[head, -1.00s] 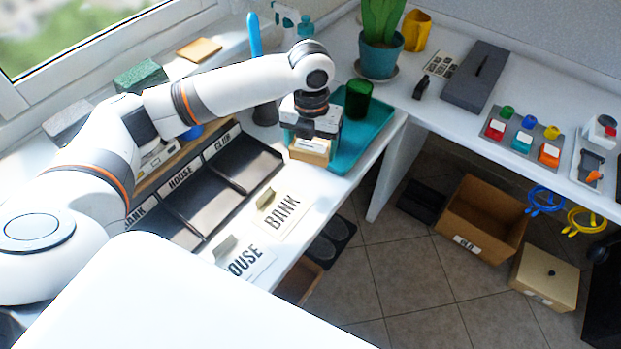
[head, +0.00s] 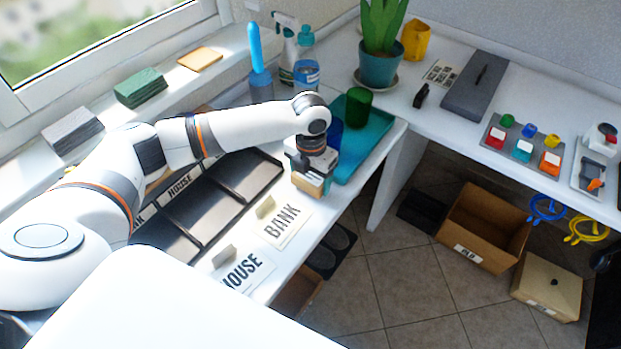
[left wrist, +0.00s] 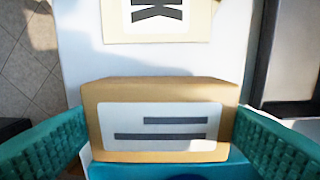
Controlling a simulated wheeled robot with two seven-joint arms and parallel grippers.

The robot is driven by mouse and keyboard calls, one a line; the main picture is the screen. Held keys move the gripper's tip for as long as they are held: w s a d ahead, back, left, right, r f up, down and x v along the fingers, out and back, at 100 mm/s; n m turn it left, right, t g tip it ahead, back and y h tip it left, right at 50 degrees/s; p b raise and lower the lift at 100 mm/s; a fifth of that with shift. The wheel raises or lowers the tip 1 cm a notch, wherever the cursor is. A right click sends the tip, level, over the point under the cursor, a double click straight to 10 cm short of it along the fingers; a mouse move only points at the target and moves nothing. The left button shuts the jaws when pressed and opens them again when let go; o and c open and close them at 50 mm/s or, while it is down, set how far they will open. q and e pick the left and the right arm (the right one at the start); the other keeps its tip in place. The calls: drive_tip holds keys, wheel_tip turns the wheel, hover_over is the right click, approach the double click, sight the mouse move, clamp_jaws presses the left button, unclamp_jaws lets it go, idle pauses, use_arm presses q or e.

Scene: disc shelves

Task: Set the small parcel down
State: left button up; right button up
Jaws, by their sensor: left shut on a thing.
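The small parcel (head: 308,187) is a tan box with a white label bearing two dark lines; it fills the middle of the left wrist view (left wrist: 160,90). My left gripper (head: 310,172) is shut on it, with a teal finger pad on each side in the left wrist view (left wrist: 160,140). In the head view it is low over the white table, between the BANK card (head: 284,226) and the teal tray (head: 372,140). Whether its underside touches the table cannot be told. My right gripper is not in view.
A black sorting tray (head: 215,195) with labelled compartments lies left of the parcel. A HOUSE card (head: 245,268) lies nearer. A green cup (head: 358,106) stands in the teal tray. The table's front edge is close to the parcel's right. Cardboard boxes (head: 485,228) sit on the floor.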

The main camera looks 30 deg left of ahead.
sight(310, 176)
use_arm(q)
drive_tip(key=shift+f, duration=0.55)
drive_tip(key=shift+f, duration=0.1)
drive_tip(key=o, duration=1)
drive_tip(key=shift+o, duration=0.2)
wheel_tip(310, 176, up, 12)
